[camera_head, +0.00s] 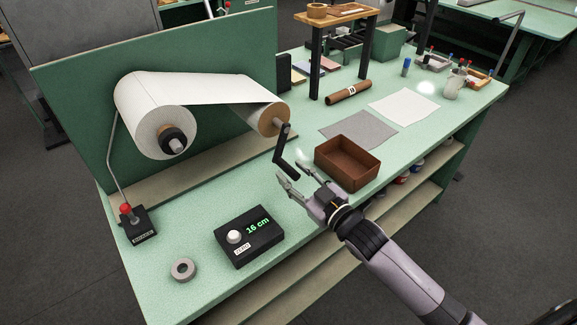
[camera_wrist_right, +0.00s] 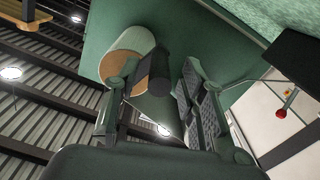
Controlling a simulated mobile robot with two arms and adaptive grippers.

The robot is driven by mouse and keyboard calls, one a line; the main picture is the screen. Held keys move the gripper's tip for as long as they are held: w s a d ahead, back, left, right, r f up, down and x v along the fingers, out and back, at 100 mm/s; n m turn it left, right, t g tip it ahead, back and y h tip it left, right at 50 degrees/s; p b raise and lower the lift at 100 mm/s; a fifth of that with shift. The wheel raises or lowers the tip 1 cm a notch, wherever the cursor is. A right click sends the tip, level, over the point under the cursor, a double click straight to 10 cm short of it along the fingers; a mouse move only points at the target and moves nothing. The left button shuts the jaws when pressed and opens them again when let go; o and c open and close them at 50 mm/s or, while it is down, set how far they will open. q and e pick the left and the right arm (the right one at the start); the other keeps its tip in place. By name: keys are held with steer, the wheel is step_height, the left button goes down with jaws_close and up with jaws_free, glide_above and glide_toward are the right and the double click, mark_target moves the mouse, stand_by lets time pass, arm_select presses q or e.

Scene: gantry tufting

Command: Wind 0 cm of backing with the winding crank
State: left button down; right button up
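The winding crank (camera_head: 283,148) is a dark crank on the wooden-ended take-up roller (camera_head: 272,119), with its handle hanging down. White backing (camera_head: 205,90) spans from the big supply roll (camera_head: 160,115) to this roller. My right gripper (camera_head: 289,170) is open at the handle's lower end. In the right wrist view the dark handle (camera_wrist_right: 153,72) shows between the spread fingers (camera_wrist_right: 155,85); I cannot tell whether they touch it. The black counter box (camera_head: 249,237) reads 16 cm and has a pale knob (camera_head: 235,236) above a ZERO label. My left gripper is not in view.
A black box with a red-topped lever (camera_head: 138,224) stands at the left. A grey ring (camera_head: 182,270) lies near the front edge. A brown open tray (camera_head: 347,162) is just right of my gripper. A grey sheet (camera_head: 357,132) and white sheet (camera_head: 403,107) lie behind.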

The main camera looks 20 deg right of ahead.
steer(key=shift+x, duration=1.35)
steer(key=shift+c, duration=0.3)
jaws_close()
